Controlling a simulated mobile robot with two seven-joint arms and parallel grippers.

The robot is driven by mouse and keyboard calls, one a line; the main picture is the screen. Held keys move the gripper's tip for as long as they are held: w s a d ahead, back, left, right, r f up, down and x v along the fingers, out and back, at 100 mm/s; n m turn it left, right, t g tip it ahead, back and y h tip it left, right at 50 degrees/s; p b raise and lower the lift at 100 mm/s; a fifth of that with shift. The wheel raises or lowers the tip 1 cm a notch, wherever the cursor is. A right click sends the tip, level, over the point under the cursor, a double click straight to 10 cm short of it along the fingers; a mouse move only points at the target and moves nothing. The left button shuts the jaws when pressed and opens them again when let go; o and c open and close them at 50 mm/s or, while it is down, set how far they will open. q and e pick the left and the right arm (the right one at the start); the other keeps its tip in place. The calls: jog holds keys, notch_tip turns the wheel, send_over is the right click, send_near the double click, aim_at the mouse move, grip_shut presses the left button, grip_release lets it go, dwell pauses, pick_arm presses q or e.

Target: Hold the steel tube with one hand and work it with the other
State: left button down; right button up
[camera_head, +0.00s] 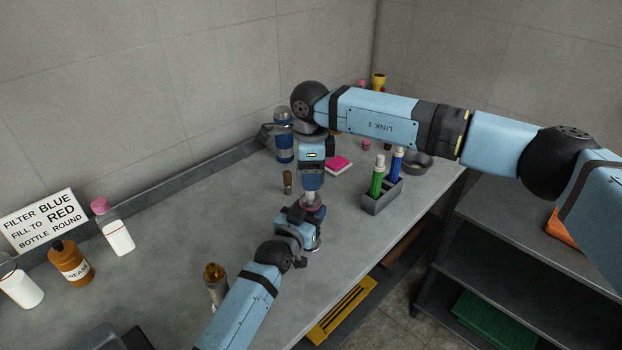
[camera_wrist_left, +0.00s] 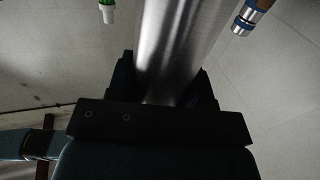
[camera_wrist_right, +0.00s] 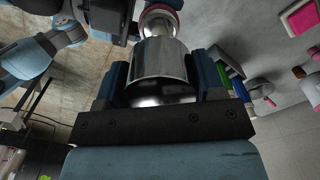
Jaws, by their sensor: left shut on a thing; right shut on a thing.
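The steel tube (camera_head: 312,198) stands about upright between my two grippers over the bench, mostly covered by them in the head view. My left gripper (camera_head: 307,218) is shut on its lower part; the bare steel fills the jaws in the left wrist view (camera_wrist_left: 178,45). My right gripper (camera_head: 312,188) points down from above and is shut on the upper part, a shiny steel cylinder in the right wrist view (camera_wrist_right: 160,68). A red ring (camera_wrist_right: 162,10) shows beyond that cylinder, near my left gripper. Whether the upper part is a separate piece is unclear.
A grey holder (camera_head: 382,197) with a green and a blue tube stands to the right. A blue-banded bottle (camera_head: 284,137), small brown-topped piece (camera_head: 288,182) and pink pad (camera_head: 338,163) are behind. Bottles and a sign (camera_head: 43,219) stand left. The left-middle bench is clear.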

pick_arm(q)
jog(key=shift+c, duration=2.4)
grip_release()
jog(key=shift+o, duration=0.2)
jog(key=shift+s, duration=0.1)
